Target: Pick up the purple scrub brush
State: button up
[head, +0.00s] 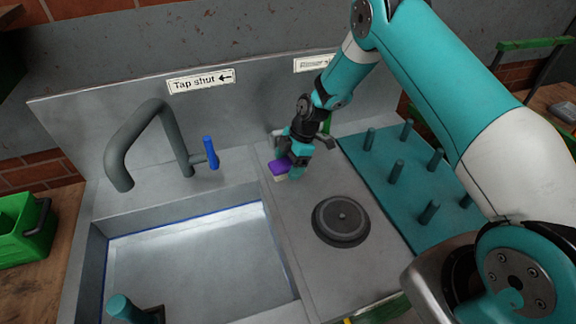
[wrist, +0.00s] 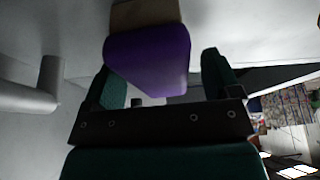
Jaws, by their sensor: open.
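The purple scrub brush (head: 279,168) is at the back of the grey counter, right of the tap. It has a purple body and a paler tan part below it. My gripper (head: 291,162) is right at the brush and partly hides it in the head view. In the wrist view the purple brush (wrist: 150,58) is large and close, in front of and between the two dark green fingers (wrist: 163,82). The fingers are apart, with space beside the brush on the right. I cannot tell whether either finger touches it.
A sink basin (head: 190,262) lies left of the brush, with a grey tap (head: 172,135) and blue lever (head: 211,152) behind it. A round dark lid (head: 341,220) sits on the counter in front. A teal peg board (head: 385,190) stands to the right. A green crate (head: 22,232) is far left.

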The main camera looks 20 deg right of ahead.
jog(key=shift+f+b, duration=0.25)
jog(key=shift+b, duration=0.15)
dwell(0.5)
jog(key=c, duration=1)
jog(key=shift+r, duration=0.1)
jog(key=shift+c, duration=0.2)
